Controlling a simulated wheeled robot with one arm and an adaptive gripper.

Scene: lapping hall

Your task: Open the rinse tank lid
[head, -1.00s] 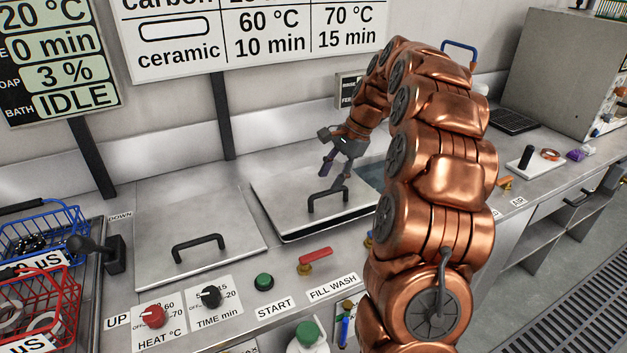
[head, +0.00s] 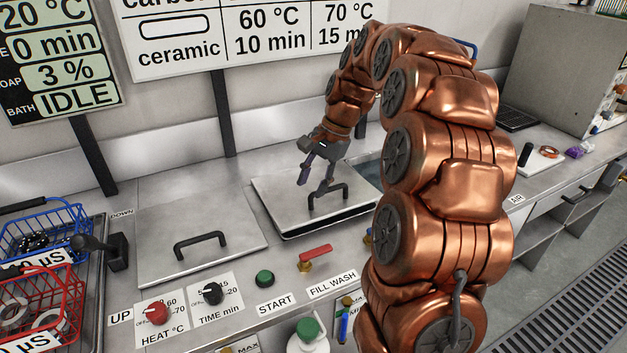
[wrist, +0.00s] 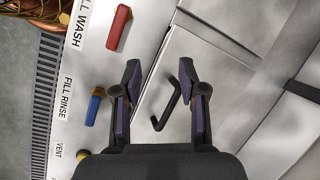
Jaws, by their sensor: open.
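The rinse tank lid (head: 272,200) is a flat grey metal plate, the right one of two lids in the head view. Its black bar handle (head: 343,190) stands up near the front edge, and a dark gap shows under that edge. In the wrist view the handle (wrist: 178,95) lies between my fingers, slanted. My gripper (head: 312,182) is open and empty, pointing down at the handle from above and slightly left in the head view. In the wrist view my gripper (wrist: 160,70) shows both fingers apart; I cannot tell whether either touches the handle.
The other lid (head: 160,225) lies flat on the left. A red lever (head: 316,251), green button (head: 265,278) and knobs line the counter front. A blue lever (wrist: 93,107) shows in the wrist view. Blue (head: 62,216) and red baskets stand far left. An uncovered basin shows right of the rinse lid.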

